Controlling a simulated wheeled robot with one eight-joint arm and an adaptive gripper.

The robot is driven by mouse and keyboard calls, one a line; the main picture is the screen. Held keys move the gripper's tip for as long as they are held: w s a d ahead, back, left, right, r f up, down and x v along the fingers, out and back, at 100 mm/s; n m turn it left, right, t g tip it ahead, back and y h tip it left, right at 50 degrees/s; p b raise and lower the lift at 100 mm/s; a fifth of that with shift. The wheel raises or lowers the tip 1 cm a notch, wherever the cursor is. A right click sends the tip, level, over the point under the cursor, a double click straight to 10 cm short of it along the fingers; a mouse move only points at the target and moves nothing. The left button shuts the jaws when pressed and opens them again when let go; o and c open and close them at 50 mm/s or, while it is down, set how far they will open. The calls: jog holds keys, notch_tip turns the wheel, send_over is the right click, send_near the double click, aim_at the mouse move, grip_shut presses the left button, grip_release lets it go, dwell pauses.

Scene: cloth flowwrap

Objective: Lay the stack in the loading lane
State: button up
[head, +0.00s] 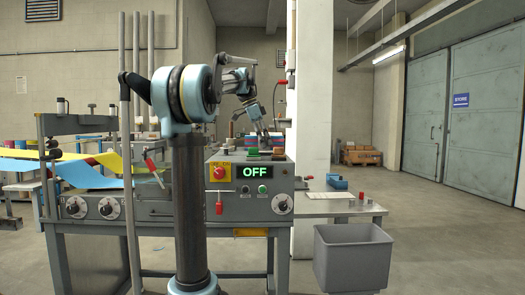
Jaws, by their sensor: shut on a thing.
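My gripper (262,136) points down just above the back of the machine top, behind the control panel. It is shut on what looks like the stack (250,141), a small bundle with dark, reddish and green bands. The bundle is small in the picture and partly covered by the fingers. I cannot tell whether it touches the surface below. The loading lane cannot be made out for sure from this view.
The grey machine's control panel (253,185) shows a green OFF, with a red knob (219,172) on yellow. Yellow film (100,160) and blue film (85,174) run at the left. A grey bin (352,259) stands front right, by a low table (330,207).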

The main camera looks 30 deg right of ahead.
jog(key=shift+f, duration=1.6)
jog(key=shift+f, duration=0.1)
jog(key=o, duration=0.7)
jog(key=shift+o, duration=0.2)
